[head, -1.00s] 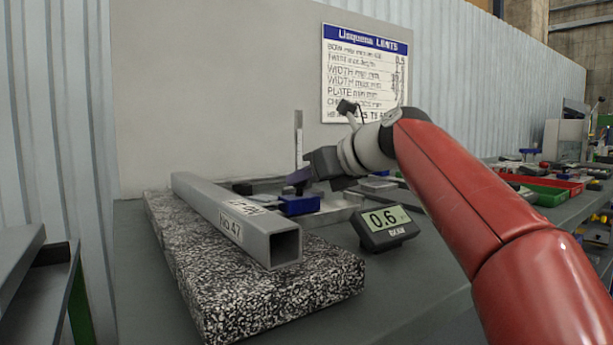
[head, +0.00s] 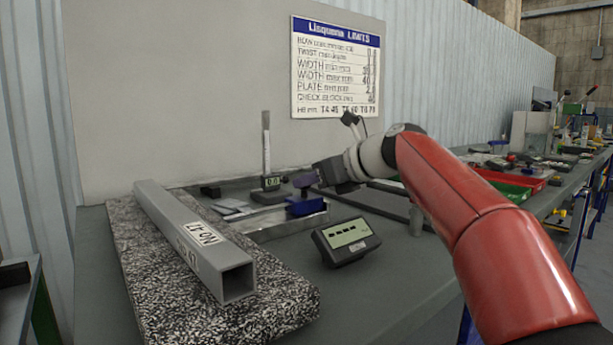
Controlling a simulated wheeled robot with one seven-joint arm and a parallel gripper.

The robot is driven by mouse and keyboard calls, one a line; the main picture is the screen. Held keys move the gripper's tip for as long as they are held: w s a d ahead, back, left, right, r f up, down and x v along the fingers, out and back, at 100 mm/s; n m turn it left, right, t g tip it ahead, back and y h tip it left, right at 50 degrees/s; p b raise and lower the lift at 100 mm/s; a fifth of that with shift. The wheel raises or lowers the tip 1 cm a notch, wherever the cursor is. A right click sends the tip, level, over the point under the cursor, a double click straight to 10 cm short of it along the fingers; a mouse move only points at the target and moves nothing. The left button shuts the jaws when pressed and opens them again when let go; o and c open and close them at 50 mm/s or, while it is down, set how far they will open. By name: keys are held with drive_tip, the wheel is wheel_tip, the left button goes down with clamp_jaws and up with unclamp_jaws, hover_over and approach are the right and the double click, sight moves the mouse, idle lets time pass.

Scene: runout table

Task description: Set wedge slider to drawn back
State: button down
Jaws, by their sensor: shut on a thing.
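The wedge slider (head: 304,207) appears to be the small blue block on the metal fixture behind the grey beam, with a dark piece just above it. My gripper (head: 312,181) is shut at this dark piece, coming in from the right. The fingertips are small and partly hidden, so the exact grip is hard to see. The grey square tube (head: 195,235) lies on a speckled slab (head: 285,310), apart from the blue block. A display (head: 346,241) in front shows dashes.
A gauge stand with an upright column (head: 266,145) stands left of my gripper. Loose flat pieces (head: 232,209) lie beside it. A limits board (head: 335,67) is on the back panel. Green and red trays (head: 515,182) stand farther right.

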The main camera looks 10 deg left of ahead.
drive_tip(key=c, duration=1.1)
unclamp_jaws()
drive_tip(key=shift+w+d, duration=0.15)
drive_tip(key=shift+d, duration=0.05)
drive_tip(key=shift+c, duration=0.2)
drive_tip(key=v, duration=0.7)
drive_tip(key=shift+s+d, duration=0.25)
drive_tip(key=shift+d, duration=0.05)
drive_tip(key=shift+r, duration=0.15)
